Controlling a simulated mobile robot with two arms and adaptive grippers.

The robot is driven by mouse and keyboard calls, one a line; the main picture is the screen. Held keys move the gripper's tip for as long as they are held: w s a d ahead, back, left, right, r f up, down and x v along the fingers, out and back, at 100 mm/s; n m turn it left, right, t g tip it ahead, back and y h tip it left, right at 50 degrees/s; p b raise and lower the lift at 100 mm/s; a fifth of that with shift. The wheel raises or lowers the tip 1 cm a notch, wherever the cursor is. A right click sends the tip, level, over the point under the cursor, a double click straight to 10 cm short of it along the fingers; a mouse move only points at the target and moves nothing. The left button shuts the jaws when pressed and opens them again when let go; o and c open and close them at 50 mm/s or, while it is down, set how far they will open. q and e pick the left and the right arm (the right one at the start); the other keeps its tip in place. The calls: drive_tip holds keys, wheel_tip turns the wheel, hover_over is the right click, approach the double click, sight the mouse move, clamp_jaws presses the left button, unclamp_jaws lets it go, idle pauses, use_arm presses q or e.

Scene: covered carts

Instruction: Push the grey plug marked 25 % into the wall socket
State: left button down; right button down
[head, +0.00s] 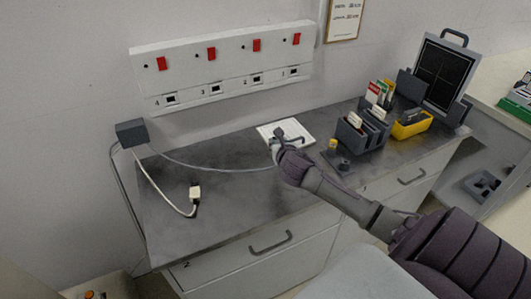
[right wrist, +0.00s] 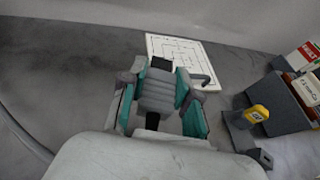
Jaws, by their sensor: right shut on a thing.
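My right gripper (head: 278,143) is above the grey worktop, near the white sheet. In the right wrist view the gripper (right wrist: 163,97) is shut on a grey plug (right wrist: 157,88), with teal pads on both sides. The plug has a dark end pointing away from me and a dark cable at its back. No 25 % mark is legible. A white wall panel (head: 222,62) carries sockets numbered 4 to 1 from left to right, each with a red switch above. The held plug is well apart from the panel. My left gripper is not in view.
A white plug (head: 195,193) lies on the worktop, cabled to a dark box (head: 131,132). A thin cable runs from the box toward my right gripper. Dark holders (head: 362,135), a yellow bin (head: 411,125) and a framed panel (head: 441,72) stand at right. The worktop's left middle is mostly clear.

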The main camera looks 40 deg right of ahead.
drive_tip(key=shift+s+d+r, duration=0.1)
drive_tip(key=shift+d+r, duration=0.15)
drive_tip(key=shift+d, duration=0.1)
